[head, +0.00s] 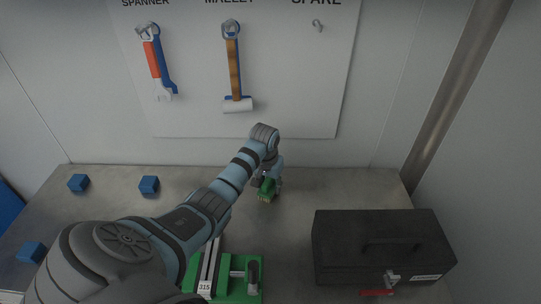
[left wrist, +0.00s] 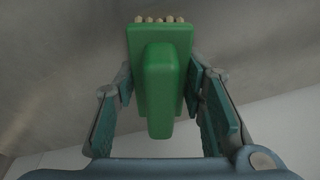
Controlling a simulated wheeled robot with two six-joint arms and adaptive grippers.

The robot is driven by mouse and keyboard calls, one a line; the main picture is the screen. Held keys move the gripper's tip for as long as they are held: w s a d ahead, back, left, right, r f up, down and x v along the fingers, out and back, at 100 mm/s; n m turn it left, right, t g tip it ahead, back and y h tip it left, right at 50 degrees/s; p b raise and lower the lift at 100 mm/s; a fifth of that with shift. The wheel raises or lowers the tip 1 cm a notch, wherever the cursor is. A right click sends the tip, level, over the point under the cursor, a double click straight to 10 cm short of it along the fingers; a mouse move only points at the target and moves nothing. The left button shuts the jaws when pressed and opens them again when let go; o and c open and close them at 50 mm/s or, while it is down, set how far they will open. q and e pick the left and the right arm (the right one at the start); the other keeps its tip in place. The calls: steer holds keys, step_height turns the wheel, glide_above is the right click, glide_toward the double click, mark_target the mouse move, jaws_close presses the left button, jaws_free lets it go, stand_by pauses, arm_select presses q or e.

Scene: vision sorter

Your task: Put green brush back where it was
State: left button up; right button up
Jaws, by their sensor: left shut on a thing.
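The green brush (head: 266,190) has a green block and handle with pale bristles. My left gripper (head: 267,181) is shut on it, near the back of the table below the wall board. In the left wrist view the brush (left wrist: 160,65) sits between the two fingers, with its bristle tips at the top. In the head view my wrist hides part of the brush. Whether the bristles touch the table is hard to tell. My right gripper is not in view.
A white board (head: 190,75) holds a spanner (head: 155,62), a mallet (head: 234,65) and an empty SPARE hook (head: 318,26). A black toolbox (head: 340,255) stands right. A green device (head: 238,290) is in front. Blue cubes (head: 149,184) lie left.

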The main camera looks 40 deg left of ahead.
mark_target(267, 183)
arm_select(q)
steer(key=o, duration=1.2)
steer(key=shift+r, duration=0.1)
steer(key=r, duration=0.4)
steer(key=s+r+p, duration=0.1)
steer(key=r, duration=0.7)
steer(key=shift+s+d+r, duration=0.1)
steer(key=shift+s+d, duration=0.3)
